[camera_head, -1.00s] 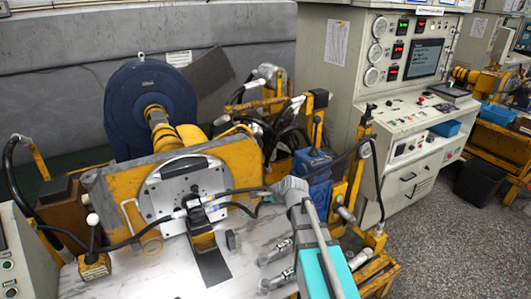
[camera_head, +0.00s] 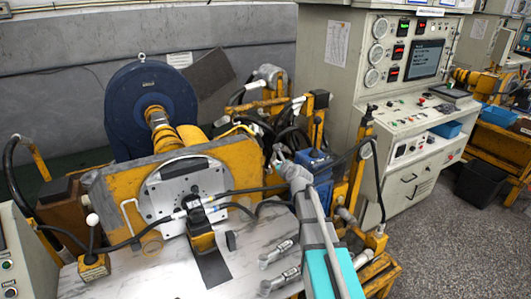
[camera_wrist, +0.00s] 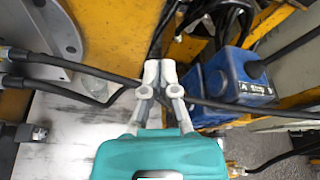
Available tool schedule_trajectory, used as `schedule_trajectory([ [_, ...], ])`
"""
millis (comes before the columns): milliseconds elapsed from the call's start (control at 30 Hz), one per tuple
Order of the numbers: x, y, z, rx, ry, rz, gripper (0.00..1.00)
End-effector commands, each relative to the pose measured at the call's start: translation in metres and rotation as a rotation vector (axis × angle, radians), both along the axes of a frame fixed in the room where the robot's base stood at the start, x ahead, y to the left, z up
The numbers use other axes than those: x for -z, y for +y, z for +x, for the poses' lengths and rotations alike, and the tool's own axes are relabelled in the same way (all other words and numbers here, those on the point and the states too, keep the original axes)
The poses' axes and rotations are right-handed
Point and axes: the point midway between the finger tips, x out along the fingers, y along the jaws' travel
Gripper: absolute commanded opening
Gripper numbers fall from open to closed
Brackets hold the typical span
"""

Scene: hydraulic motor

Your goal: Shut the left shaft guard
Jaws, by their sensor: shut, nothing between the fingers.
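A yellow curved cover (camera_head: 190,136) lies over the shaft line between the big blue round housing (camera_head: 150,95) and the yellow mounting block (camera_head: 110,195). It looks like shaft guarding, but I cannot tell for certain which part is the left guard or whether it is open. My gripper (camera_head: 277,152) is to the right of the yellow block and cover, apart from the cover. In the wrist view my gripper (camera_wrist: 160,66) has its fingertips together, empty. Black hoses pass close to the fingers; I cannot tell if they touch.
A blue unit (camera_head: 315,162) and yellow posts stand close right of my gripper. A control cabinet (camera_head: 340,95) is behind right. A lever box (camera_head: 95,262) stands front left.

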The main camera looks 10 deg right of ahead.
Motion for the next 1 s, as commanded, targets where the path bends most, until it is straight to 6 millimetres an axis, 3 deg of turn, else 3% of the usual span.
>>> schedule_trajectory([
  [367,0.005,0.002,0.014,0.000,0.001,-0.002,0.00],
  [1000,0.032,0.016,0.092,0.000,0.001,-0.002,0.00],
])
